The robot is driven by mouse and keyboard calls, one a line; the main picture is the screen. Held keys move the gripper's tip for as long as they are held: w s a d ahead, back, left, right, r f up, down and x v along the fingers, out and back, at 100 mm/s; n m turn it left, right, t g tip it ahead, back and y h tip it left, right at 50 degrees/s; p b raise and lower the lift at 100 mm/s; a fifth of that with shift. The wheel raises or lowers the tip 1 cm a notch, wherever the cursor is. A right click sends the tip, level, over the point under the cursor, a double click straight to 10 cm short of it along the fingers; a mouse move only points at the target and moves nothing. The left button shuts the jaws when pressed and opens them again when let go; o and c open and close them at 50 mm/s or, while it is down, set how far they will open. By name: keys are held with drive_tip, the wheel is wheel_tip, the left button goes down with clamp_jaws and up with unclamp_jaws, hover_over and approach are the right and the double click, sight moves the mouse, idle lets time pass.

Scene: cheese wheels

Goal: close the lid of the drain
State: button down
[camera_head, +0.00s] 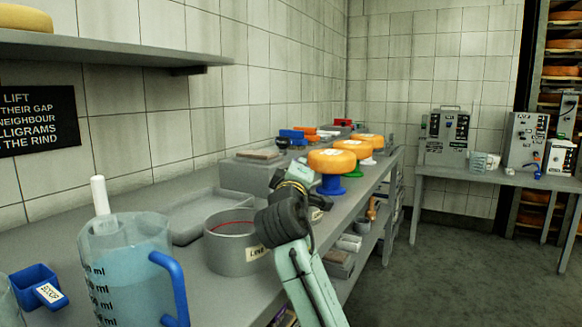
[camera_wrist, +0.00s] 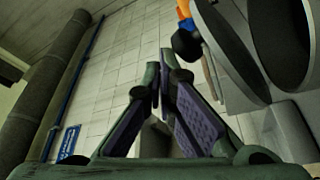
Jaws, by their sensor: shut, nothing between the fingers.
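I cannot make out the drain or its lid in either view. My gripper (camera_wrist: 158,72) shows in the wrist view with its two dark, purple-padded fingers drawn together at the tips and nothing between them. In the head view my arm rises from the bottom over the bench edge, and its far end is beside the orange cheese wheels; the fingertips are not clear there. The wrist view looks toward the tiled wall, with large dark round shapes (camera_wrist: 285,35) at the upper right, close to the fingers.
The grey bench (camera_head: 50,245) carries a measuring jug (camera_head: 125,265) of blue liquid, a blue scoop (camera_head: 38,287), a grey round pot (camera_head: 230,258), a shallow tray (camera_head: 185,232) and cheese wheels (camera_head: 332,159). Open floor (camera_head: 440,270) lies right, before a second table (camera_head: 500,177) with machines.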

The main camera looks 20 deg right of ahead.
sight(314, 183)
drive_tip(key=s+f, duration=0.1)
drive_tip(key=d+f, duration=0.1)
drive_tip(key=shift+s+d+f+b, duration=0.15)
drive_tip(key=shift+s+f+b, duration=0.2)
drive_tip(key=shift+s+b, duration=0.05)
drive_tip(key=shift+s+d+f, duration=0.15)
drive_tip(key=shift+s+f, duration=0.05)
drive_tip(key=shift+f, duration=0.25)
drive_tip(key=shift+s+d+f, duration=0.15)
drive_tip(key=shift+s+f, duration=0.05)
drive_tip(key=shift+f, duration=0.2)
drive_tip(key=shift+s, duration=0.15)
drive_tip(key=v, duration=1.2)
drive_tip(key=shift+f, duration=0.1)
